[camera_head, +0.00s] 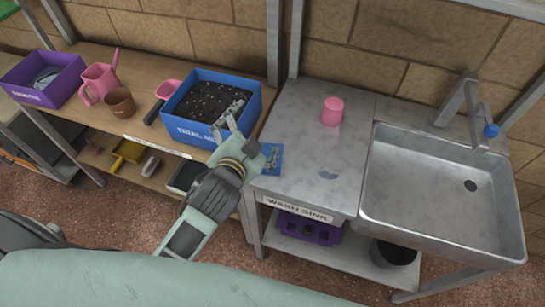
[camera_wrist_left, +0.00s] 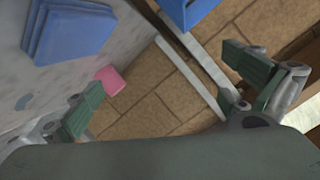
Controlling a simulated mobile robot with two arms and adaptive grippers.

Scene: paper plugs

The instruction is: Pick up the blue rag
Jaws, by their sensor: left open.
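The blue rag (camera_head: 277,169) lies folded flat on the left end of the metal wash sink counter (camera_head: 300,120). In the left wrist view the blue rag (camera_wrist_left: 72,36) is at upper left, with stacked layers showing. My left gripper (camera_head: 252,135) is open, with its fingers spread and nothing between them. In the head view it is at the counter's left edge, and one finger overlaps part of the rag. In the left wrist view my left gripper (camera_wrist_left: 165,75) has the rag outside the space between its fingertips. I cannot tell whether it touches the rag. My right gripper is not in view.
A blue soil box (camera_head: 213,100) stands left of the gripper on the wooden bench. A pink cup (camera_head: 332,111) stands behind the rag on the counter, and a sink basin (camera_head: 440,190) is at right. A small wet patch (camera_head: 329,174) lies right of the rag.

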